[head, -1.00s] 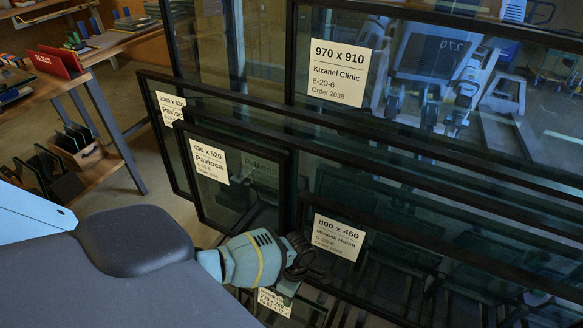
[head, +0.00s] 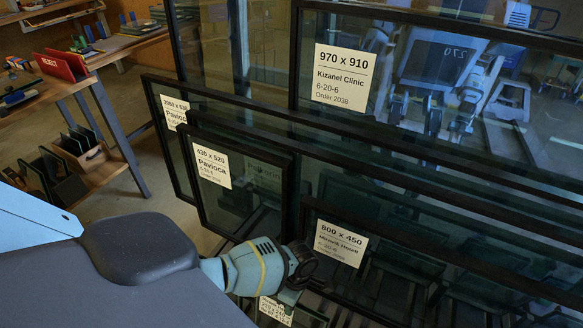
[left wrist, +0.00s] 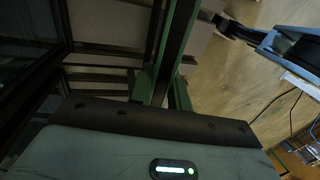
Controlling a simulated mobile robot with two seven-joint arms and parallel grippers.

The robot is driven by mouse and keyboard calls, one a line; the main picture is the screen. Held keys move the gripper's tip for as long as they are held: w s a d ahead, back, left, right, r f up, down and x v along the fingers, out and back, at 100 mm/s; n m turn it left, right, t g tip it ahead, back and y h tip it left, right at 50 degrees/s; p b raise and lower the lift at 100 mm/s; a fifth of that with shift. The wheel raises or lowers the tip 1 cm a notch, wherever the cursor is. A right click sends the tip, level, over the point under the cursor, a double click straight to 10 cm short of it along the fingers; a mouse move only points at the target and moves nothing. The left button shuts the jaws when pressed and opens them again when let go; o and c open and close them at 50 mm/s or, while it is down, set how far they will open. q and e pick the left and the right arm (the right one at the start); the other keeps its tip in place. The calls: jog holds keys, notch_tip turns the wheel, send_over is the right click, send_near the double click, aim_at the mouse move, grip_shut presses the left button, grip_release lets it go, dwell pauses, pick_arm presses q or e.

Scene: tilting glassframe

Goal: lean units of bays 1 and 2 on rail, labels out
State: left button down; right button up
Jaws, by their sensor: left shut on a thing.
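Dark-framed glass units with white labels stand overlapping before me. The 800 x 450 unit (head: 306,222) is nearest at right; the 430 x 520 unit (head: 240,238) stands left of it. Behind are the 970 x 910 unit (head: 294,60) and a long unit with a partly hidden label (head: 174,112). A low label (head: 275,311) shows below my wrist. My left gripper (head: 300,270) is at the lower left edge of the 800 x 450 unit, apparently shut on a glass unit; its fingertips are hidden. Which unit it holds is unclear. These labels face me. I cannot make out bay numbers or the rail.
A wooden bench (head: 110,48) with a red reject sign (head: 62,66) stands at far left, and a small wooden rack (head: 80,150) is on its lower shelf. Floor shows between bench and units.

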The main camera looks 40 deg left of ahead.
pick_arm(q)
jog(key=shift+f, duration=0.35)
dwell(0.6)
jog(key=c, duration=1.3)
grip_release()
jog(key=shift+o, duration=0.2)
jog(key=shift+s, duration=0.1)
jog(key=shift+s+f, duration=0.1)
jog(key=p+v, duration=0.2)
jog(key=v, duration=0.6)
